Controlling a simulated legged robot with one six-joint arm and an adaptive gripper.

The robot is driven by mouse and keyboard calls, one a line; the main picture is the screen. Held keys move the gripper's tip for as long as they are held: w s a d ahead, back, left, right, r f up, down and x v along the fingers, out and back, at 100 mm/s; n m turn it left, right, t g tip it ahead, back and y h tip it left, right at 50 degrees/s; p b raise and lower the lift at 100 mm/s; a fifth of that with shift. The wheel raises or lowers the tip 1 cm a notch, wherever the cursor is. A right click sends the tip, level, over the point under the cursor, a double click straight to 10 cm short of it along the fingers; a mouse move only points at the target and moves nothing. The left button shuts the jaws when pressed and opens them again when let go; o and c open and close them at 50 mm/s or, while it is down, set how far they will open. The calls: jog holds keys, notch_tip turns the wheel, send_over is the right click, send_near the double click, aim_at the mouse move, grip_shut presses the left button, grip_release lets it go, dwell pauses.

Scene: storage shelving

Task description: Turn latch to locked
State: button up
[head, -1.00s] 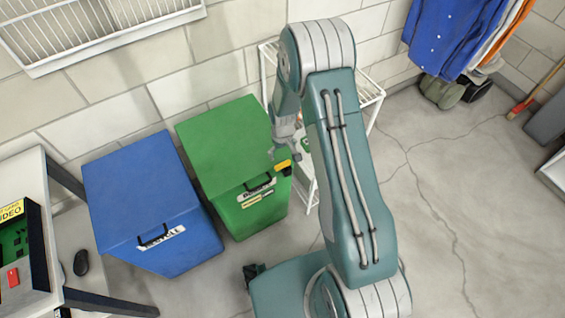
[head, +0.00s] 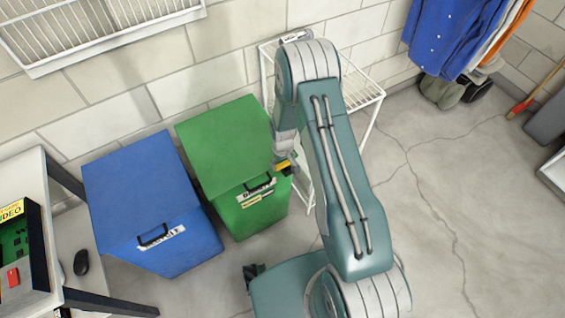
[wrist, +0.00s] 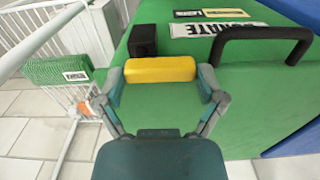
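The latch (head: 284,167) has a yellow bar and a dark part, at the right front of the green bin (head: 228,138). In the wrist view its yellow bar (wrist: 158,69) lies crosswise, with a black block (wrist: 143,40) just beyond its left half. My gripper (wrist: 162,84) is open, with one finger at each end of the yellow bar. Whether the fingers press on it is unclear. In the head view my gripper (head: 283,157) is partly hidden by my arm. The latch's small labels are too blurred to read.
The green bin's black handle (wrist: 262,38) is right of the latch. The blue bin (head: 150,200) stands left of the green one. A white wire rack (head: 355,90) stands close on the right behind my arm. Open floor (head: 430,220) lies further right.

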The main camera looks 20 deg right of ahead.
jog(key=shift+m, duration=0.3)
jog(key=m, duration=0.3)
jog(key=shift+w+m, duration=0.3)
jog(key=shift+w, duration=0.05)
jog(key=m, duration=0.4)
jog(key=shift+w+d+m, duration=0.1)
jog(key=shift+w+m, duration=0.2)
jog(key=m, duration=0.4)
jog(key=shift+w+d, duration=0.2)
jog(key=shift+w, duration=0.1)
jog(key=shift+w+d+m, duration=0.1)
jog(key=shift+d+m, duration=0.1)
jog(key=shift+m, duration=1.05)
jog(key=shift+w+d+m, duration=0.1)
jog(key=shift+d+m, duration=0.05)
jog(key=shift+m, duration=1.1)
jog(key=o, duration=0.8)
